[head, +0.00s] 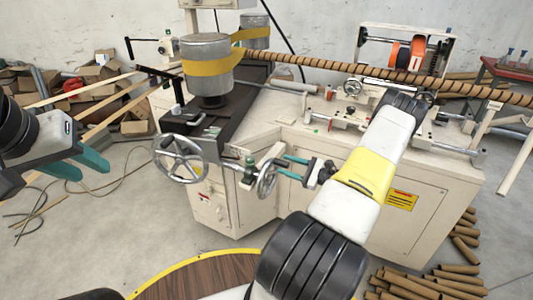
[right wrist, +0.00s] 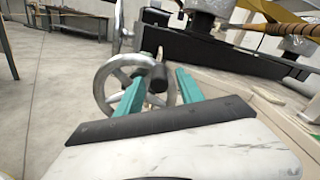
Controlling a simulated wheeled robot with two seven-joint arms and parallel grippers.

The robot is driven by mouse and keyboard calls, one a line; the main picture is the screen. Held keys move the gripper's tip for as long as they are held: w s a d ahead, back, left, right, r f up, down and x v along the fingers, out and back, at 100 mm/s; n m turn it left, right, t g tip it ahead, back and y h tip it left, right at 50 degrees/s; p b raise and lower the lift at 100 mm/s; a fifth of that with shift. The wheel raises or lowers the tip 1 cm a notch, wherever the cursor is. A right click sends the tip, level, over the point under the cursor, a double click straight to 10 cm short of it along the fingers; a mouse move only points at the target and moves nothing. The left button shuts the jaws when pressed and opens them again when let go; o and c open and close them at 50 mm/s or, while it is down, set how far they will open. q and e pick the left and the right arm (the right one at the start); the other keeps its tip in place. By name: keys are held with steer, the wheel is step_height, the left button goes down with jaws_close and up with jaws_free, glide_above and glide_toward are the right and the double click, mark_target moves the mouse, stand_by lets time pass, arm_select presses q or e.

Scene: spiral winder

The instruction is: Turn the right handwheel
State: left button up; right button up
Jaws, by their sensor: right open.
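The right handwheel (head: 267,181) is the smaller spoked metal wheel on the front of the cream machine. It also shows in the right wrist view (right wrist: 105,98), with a dark handle (right wrist: 158,78) on its rim. My right gripper (head: 284,167) is open, its teal fingers pointing at this wheel from the right. In the right wrist view the handle appears between the two fingers (right wrist: 160,84); I cannot tell whether either touches it. My left gripper (head: 82,163) is open and empty, well left of the machine.
A larger handwheel (head: 180,158) sits to the left on the same machine. A grey drum with a yellow band (head: 207,72) stands above. Cardboard tubes (head: 455,270) lie on the floor at right.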

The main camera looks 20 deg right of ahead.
steer(key=shift+x, duration=0.9)
jaws_close()
stand_by(0.8)
